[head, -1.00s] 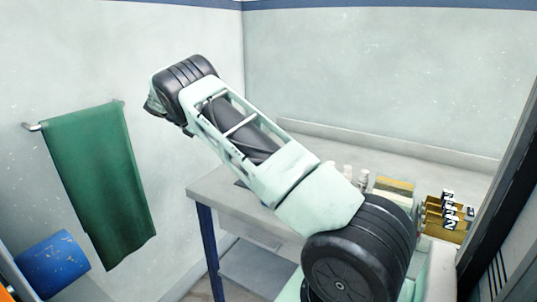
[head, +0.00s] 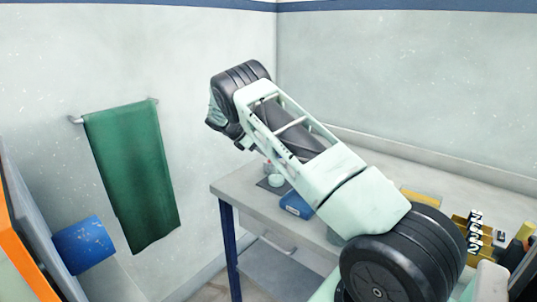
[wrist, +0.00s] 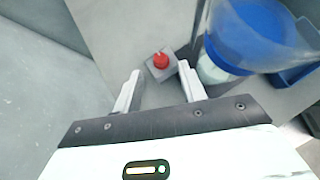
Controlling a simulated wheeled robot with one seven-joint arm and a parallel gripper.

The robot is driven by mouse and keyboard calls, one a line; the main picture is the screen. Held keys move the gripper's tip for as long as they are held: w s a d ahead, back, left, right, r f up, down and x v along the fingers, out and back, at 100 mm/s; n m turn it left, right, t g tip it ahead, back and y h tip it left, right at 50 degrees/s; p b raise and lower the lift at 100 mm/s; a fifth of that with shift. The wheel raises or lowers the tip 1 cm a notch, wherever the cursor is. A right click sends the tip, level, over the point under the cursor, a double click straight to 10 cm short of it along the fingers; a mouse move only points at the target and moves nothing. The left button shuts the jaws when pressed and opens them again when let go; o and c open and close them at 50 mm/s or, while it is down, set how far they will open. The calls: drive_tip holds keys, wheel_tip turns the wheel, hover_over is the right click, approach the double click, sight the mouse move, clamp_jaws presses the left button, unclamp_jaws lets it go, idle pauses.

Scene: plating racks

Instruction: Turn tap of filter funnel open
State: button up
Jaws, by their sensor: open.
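A red round knob (wrist: 160,61) sits on a small grey block (wrist: 151,72) in the wrist view, between and just beyond my fingertips. My gripper (wrist: 159,70) is open, with one pale finger on either side of the knob and nothing held. A blue and clear bowl-shaped vessel (wrist: 250,38), which looks like the filter funnel, stands to the right of the right finger. I cannot tell whether the red knob is joined to it. In the head view my arm reaches over the far left end of the bench, and its wrist and fingers are mostly hidden.
The grey bench (head: 232,185) bears a blue box (head: 296,204), a small pale cup (head: 275,181) and number blocks (head: 474,233) at the right. An orange-edged panel (head: 17,250) stands at the left.

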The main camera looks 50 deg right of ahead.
sight(268, 162)
drive_tip(key=shift+p+x, duration=0.4)
drive_tip(key=shift+x, duration=2.25)
clamp_jaws()
drive_tip(key=shift+f, duration=0.1)
